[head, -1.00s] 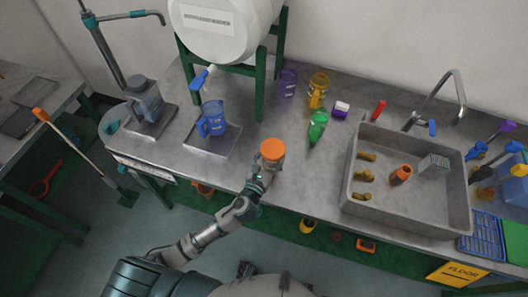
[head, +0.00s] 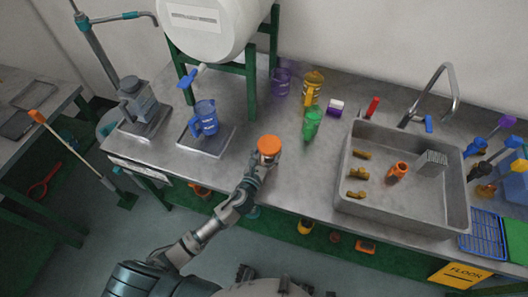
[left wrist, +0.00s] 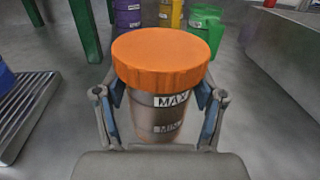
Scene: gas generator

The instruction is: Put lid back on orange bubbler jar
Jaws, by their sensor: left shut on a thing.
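The bubbler jar (left wrist: 158,118) is a grey see-through cylinder with MAX and MIN labels, in the middle of the left wrist view. Its wide orange lid (left wrist: 161,58) sits on top and looks level; I cannot tell whether it is fully seated. In the head view the orange lid (head: 269,144) shows near the front of the counter, with the jar mostly hidden below it. My left gripper (head: 262,163) is shut on the jar, its fingers (left wrist: 158,103) on both sides just below the lid. My right gripper is not in view.
A blue jug (head: 205,118) on a metal tray stands left of the jar. Purple (head: 281,83), yellow (head: 313,88) and green (head: 312,124) containers stand behind. A sink (head: 405,213) with an orange item (head: 397,172) lies right. The counter beside the jar is clear.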

